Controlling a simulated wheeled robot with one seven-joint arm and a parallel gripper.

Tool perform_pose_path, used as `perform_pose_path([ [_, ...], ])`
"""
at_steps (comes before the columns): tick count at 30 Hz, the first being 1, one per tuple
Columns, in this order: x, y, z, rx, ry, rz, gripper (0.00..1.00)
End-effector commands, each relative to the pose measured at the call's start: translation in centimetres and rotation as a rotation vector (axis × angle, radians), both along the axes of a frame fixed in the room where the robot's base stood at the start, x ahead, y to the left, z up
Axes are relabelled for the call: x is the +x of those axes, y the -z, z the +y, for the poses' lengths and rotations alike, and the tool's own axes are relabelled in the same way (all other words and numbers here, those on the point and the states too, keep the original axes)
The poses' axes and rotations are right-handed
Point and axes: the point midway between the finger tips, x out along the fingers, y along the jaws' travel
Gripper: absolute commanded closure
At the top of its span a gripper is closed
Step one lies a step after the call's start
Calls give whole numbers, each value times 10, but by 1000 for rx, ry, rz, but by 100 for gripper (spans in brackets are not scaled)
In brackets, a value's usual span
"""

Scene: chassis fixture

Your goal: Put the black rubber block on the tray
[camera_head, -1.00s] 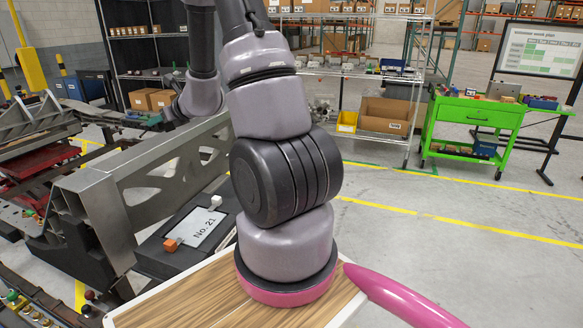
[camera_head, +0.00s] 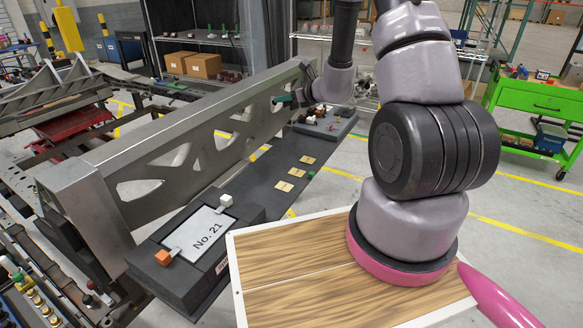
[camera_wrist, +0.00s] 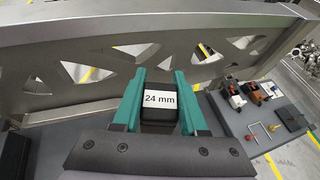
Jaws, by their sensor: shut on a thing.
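My gripper (camera_wrist: 160,82) is shut on the black rubber block (camera_wrist: 160,116), which carries a white "24 mm" label. The block sits between the two teal fingers in the wrist view. In the head view my gripper (camera_head: 284,99) is small, beside the far end of the metal frame; the block is too small to make out there. A dark grey tray-like surface (camera_head: 335,130) with small parts lies right of the gripper. It also shows at the right of the wrist view (camera_wrist: 235,125), apart from the block. I cannot tell for certain that this is the tray.
The tall metal frame (camera_head: 225,115) with cut-outs stands close by my gripper. A long dark bench (camera_head: 262,195) runs along it, with several yellowish squares. A "No. 21" panel (camera_head: 203,238) is at the near end. A green cart (camera_head: 540,115) stands at the right.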

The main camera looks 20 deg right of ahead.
Motion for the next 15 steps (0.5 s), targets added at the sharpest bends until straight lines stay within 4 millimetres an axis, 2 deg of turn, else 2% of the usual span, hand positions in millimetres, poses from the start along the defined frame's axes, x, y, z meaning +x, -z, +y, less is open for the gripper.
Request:
perform_pose_path([
  [1,7,25,12,2,-49,7,100],
  [6,19,84,46,6,-200,6,100],
  [10,22,110,63,7,-276,5,100],
  [15,22,137,71,10,-312,9,100],
])
